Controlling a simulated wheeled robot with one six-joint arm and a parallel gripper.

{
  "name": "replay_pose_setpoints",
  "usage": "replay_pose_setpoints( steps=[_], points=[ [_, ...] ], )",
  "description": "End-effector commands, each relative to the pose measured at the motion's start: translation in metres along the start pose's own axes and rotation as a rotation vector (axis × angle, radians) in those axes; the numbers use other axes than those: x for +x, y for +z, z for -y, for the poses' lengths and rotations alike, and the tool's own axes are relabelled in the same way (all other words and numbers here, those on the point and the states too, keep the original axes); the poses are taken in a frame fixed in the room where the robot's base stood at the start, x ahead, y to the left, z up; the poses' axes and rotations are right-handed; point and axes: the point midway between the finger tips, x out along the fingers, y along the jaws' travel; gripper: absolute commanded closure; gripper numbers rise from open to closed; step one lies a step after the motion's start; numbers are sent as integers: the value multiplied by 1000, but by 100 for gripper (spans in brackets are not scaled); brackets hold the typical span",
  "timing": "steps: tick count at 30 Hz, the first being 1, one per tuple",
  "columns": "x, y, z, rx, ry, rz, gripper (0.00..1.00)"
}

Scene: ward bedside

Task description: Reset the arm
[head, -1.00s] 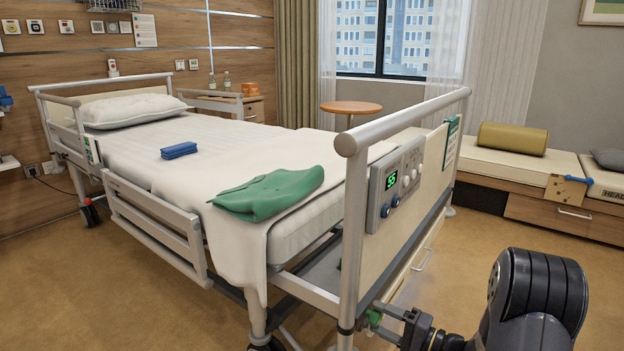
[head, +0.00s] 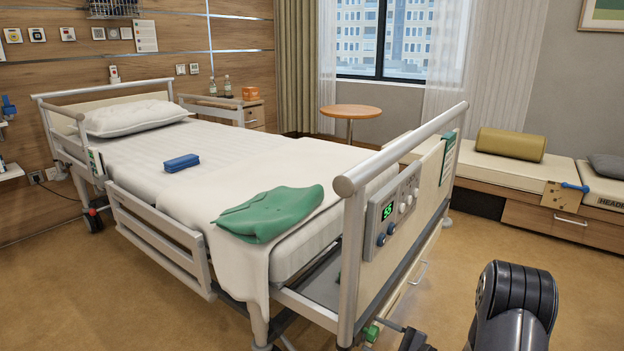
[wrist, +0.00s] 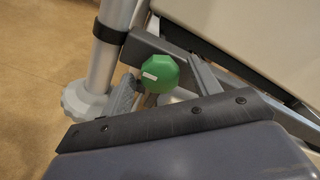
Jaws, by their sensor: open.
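My gripper (wrist: 150,95) shows in the wrist view behind a dark bar of my own wrist, its fingers apart. A green knob (wrist: 160,73) lies at the fingers, low by the bed's foot-end frame; I cannot tell whether they touch it. In the head view the green knob (head: 371,333) is at the bottom edge, below the footboard. My arm (head: 515,300) stands at the lower right, with its gripper end low beside the bed and partly cut off.
The bed (head: 345,260) fills the middle, with a control panel (head: 395,210) on its footboard. A green cloth (head: 268,214) and a blue case (head: 181,163) lie on it. A bench (head: 500,165) stands at the right.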

Motion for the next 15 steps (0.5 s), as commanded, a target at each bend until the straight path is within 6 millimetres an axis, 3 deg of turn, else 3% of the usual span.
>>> replay_pose_setpoints(
  steps=[15],
  points=[
    [0,4,3,444,0,0,41]
  ],
)
